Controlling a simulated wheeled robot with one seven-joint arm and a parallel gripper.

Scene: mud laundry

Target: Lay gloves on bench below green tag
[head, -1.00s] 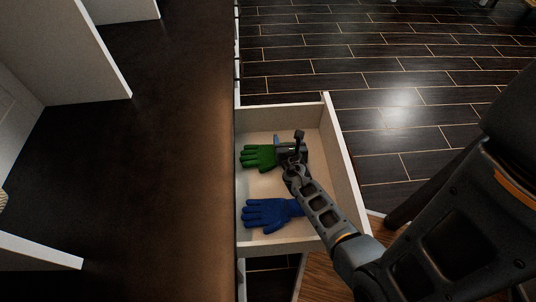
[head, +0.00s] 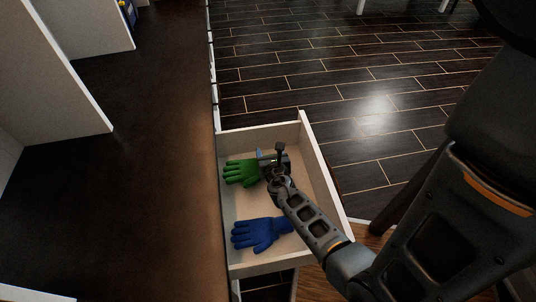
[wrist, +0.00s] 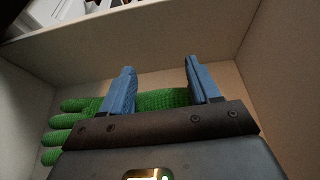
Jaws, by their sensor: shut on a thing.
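A green glove (head: 240,172) lies in the open drawer, fingers pointing left. My gripper (head: 268,158) is down in the drawer at the glove's cuff end. In the wrist view, the two blue fingertips (wrist: 160,82) are closed on the green glove (wrist: 155,101), with green knit between them and its fingers spread out at left. A blue glove (head: 260,233) lies flat in the near part of the drawer, apart from my gripper. A long brown surface (head: 150,190), perhaps the bench, runs left of the drawer. I see no green tag.
The white drawer (head: 322,165) has raised walls close around my gripper. White upright panels (head: 50,80) divide the brown surface at left. A small blue and yellow thing (head: 128,12) stands at the far top left.

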